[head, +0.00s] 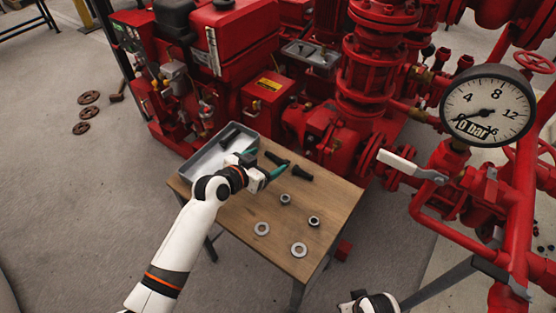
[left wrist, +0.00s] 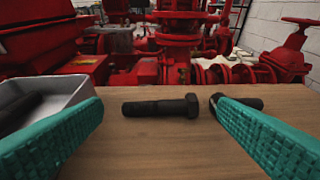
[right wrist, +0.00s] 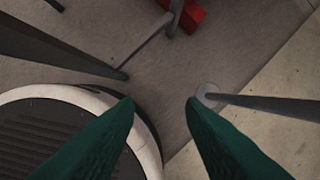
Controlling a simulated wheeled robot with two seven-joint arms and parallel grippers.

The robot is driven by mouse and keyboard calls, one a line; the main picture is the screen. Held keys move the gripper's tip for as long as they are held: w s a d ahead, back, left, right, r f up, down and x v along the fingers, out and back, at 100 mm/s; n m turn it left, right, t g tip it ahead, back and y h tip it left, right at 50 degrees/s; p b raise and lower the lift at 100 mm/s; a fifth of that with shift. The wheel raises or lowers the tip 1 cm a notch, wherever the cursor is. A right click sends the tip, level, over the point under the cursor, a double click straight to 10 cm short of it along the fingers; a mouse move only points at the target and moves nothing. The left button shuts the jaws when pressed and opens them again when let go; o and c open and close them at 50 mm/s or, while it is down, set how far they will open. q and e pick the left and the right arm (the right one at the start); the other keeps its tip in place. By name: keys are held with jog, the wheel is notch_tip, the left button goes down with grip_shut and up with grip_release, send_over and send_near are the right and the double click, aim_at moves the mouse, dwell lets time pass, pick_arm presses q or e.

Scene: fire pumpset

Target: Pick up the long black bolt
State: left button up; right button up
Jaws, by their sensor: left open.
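A long black bolt (head: 276,158) lies on the wooden table just beyond my left gripper. In the left wrist view this bolt (left wrist: 160,107) lies crosswise between the fingertips, head to the right, apart from them. A second, shorter-looking black bolt (head: 302,174) lies to its right; in the left wrist view that bolt (left wrist: 242,103) is partly hidden by the right finger. My left gripper (head: 265,163) is open and empty, low over the table. My right gripper (right wrist: 160,101) is open and empty, away from the table over the floor.
A grey tray (head: 197,166) with a dark object inside stands left of the left gripper. Nuts (head: 285,199) and washers (head: 299,249) lie nearer on the table (head: 270,265). The red pumpset (head: 330,140) stands close behind, with a gauge (head: 487,106) at right.

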aim_at(273, 164)
pick_arm(q)
jog(key=b+x, duration=0.1)
jog(key=x, duration=0.2)
jog(key=shift+w+d+f, duration=0.2)
jog(key=shift+w+f, duration=0.05)
jog(key=shift+f, duration=0.05)
jog(key=shift+w+d, duration=0.15)
pick_arm(e)
jog(key=r, duration=0.4)
jog(key=shift+w, duration=0.35)
pick_arm(q)
jog(key=c, duration=0.8)
jog(key=shift+r, duration=0.1)
